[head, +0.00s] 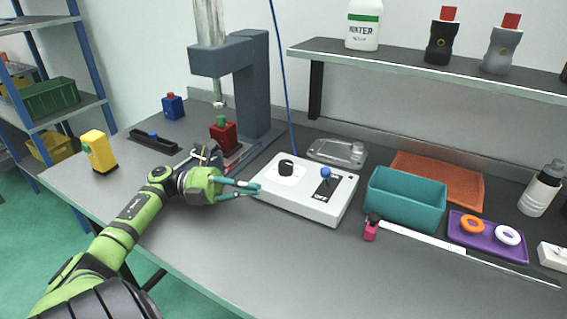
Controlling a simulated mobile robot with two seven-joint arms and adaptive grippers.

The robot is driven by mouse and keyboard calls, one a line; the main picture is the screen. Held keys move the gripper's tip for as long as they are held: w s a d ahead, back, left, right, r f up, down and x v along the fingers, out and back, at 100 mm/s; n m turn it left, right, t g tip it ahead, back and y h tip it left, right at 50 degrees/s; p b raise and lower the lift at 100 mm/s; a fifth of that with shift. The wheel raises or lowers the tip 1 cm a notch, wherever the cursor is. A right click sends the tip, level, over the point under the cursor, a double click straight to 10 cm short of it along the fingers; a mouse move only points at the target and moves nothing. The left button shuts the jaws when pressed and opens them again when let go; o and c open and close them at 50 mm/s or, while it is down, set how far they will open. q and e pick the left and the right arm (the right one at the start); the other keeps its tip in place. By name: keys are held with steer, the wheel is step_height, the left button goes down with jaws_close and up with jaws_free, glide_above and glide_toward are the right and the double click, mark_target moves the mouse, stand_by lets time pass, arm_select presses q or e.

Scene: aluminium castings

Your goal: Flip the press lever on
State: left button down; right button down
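The press lever (325,173) has a blue knob and stands on a dark plate with printed labels, one at each end. The plate is on the right part of a white control box (308,212). I cannot clearly tell which way the lever leans. A black rotary knob (286,167) is on the same box, left of the lever. My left gripper (258,189) is at the left edge of the box, apart from the lever. Its teal fingers converge to nearly touching tips with nothing seen between them. My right gripper is not in view.
The grey press (258,85) stands behind the box, with a red block (223,134) near its base. A teal bin (405,202) is close on the box's right. A clear dish (336,151) lies behind it. The bench (250,255) in front is free.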

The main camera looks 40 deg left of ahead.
mark_target(327, 179)
arm_select(q)
steer(key=p+x, duration=0.1)
steer(key=x, duration=0.1)
steer(key=p+x, duration=0.1)
steer(key=x, duration=0.2)
steer(key=p+x, duration=0.1)
steer(key=x, duration=0.2)
steer(key=shift+d+r, duration=0.2)
steer(key=shift+r, duration=0.1)
steer(key=w, duration=0.1)
steer(key=w+d, duration=0.1)
steer(key=w+p, duration=0.1)
steer(key=shift+d+r, duration=0.3)
steer(key=shift+r, duration=0.05)
steer(key=shift+w+d, duration=0.15)
steer(key=shift+w, duration=0.55)
steer(key=shift+r+p, duration=0.15)
steer(key=shift+p, duration=0.15)
steer(key=shift+w+r+n, duration=0.15)
steer(key=shift+n, duration=0.25)
